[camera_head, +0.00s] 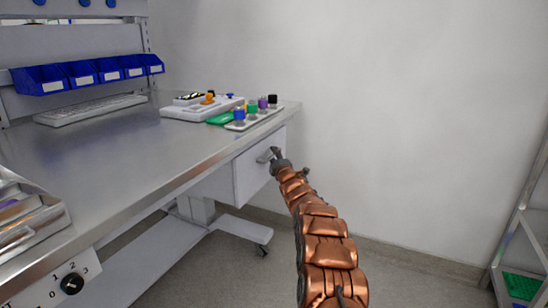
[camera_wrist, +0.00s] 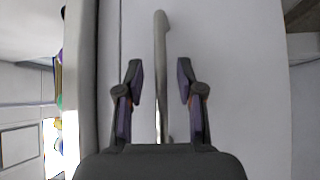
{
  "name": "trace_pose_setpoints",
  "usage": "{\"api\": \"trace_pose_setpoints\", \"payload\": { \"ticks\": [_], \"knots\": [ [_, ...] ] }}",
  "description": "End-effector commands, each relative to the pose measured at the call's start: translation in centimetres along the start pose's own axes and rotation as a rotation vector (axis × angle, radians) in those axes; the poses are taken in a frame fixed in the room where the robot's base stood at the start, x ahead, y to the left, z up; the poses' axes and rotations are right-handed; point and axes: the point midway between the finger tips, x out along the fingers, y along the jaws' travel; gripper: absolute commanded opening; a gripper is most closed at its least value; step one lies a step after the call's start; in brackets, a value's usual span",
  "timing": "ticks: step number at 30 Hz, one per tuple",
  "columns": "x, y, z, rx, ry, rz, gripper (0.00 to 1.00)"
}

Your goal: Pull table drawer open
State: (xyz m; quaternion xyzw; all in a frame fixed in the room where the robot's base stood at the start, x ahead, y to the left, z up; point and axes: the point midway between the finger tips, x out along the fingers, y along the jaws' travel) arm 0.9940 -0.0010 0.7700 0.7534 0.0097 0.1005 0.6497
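The table drawer (camera_head: 250,177) is a white front under the right end of the metal table (camera_head: 165,160). It looks shut. Its grey bar handle (camera_head: 265,156) sticks out near the top of the front. My gripper (camera_head: 276,160) is right at the handle in the head view. In the wrist view my gripper (camera_wrist: 160,85) is open, with one dark finger on each side of the handle (camera_wrist: 161,60). Gaps show between the handle and both fingers. The drawer front (camera_wrist: 235,70) lies behind the fingers.
A shelf rack (camera_head: 520,240) stands at the far right. The floor right of the table looks clear.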

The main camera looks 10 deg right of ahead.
Motion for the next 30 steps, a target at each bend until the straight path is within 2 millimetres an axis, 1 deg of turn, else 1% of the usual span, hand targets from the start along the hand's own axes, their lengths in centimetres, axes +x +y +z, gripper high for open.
{"api": "trace_pose_setpoints", "payload": {
  "ticks": [4,14,24,25,30],
  "knots": [
    [0.35,0.04,0.03,0.001,0.000,0.002,0.37],
    [0.43,-0.07,-0.01,0.002,-0.001,-0.001,0.37],
    [0.42,-0.10,-0.04,0.002,0.000,-0.001,0.02],
    [0.42,-0.10,-0.03,0.002,0.000,-0.001,0.00],
    [0.42,-0.11,-0.04,0.002,0.000,-0.001,0.00]
  ]
}}
